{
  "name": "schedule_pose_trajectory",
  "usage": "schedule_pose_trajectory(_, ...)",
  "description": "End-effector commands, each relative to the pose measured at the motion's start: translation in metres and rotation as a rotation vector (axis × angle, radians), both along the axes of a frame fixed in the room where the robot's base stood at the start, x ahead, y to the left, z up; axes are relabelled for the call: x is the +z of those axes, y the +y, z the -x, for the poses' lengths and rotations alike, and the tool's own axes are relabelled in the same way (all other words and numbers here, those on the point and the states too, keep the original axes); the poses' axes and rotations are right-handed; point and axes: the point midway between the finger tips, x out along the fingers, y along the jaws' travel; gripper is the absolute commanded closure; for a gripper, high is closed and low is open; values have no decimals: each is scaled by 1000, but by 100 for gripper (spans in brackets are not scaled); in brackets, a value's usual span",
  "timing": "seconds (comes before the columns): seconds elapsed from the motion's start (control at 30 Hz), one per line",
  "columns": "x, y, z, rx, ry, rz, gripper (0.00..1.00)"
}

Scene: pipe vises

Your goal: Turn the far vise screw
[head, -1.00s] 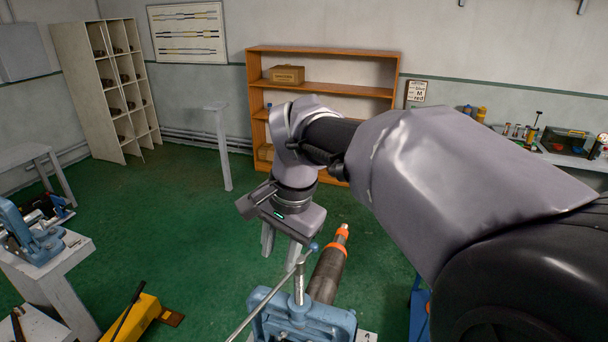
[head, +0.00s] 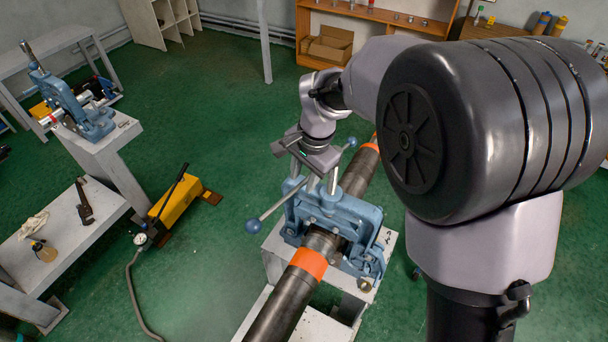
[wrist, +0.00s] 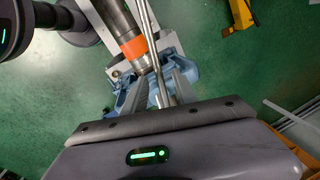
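A blue pipe vise (head: 335,217) stands on a pale stand in the middle of the head view, over a dark pipe (head: 275,318) with orange bands. Its handle bar (head: 281,206) slants across the top of its screw, with a blue ball (head: 253,227) at the lower left end and another at the upper right. My gripper (head: 314,176) points down over this handle. In the wrist view the fingers (wrist: 162,92) are apart, with the bar between them; contact cannot be told. A second blue vise (head: 82,108) stands farther off at the left.
A yellow pump (head: 172,197) with a hose lies on the green floor left of the middle stand. A low bench (head: 62,235) with a wrench and a bottle is at the left. Orange shelves (head: 375,20) stand at the back. Open floor lies between.

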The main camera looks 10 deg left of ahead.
Motion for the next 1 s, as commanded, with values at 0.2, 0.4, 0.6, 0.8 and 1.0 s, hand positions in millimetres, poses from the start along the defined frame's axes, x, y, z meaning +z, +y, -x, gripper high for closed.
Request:
schedule_pose_trajectory(0.2,-5,1,-1,0,-1,0,66)
schedule_pose_trajectory(0.4,-4,1,-1,0,-1,0,84)
schedule_pose_trajectory(0.6,-4,1,-1,0,-1,0,100)
schedule_pose_trajectory(0.8,-4,1,-1,0,-1,0,100)
schedule_pose_trajectory(1.0,-4,1,-1,0,-1,0,100)
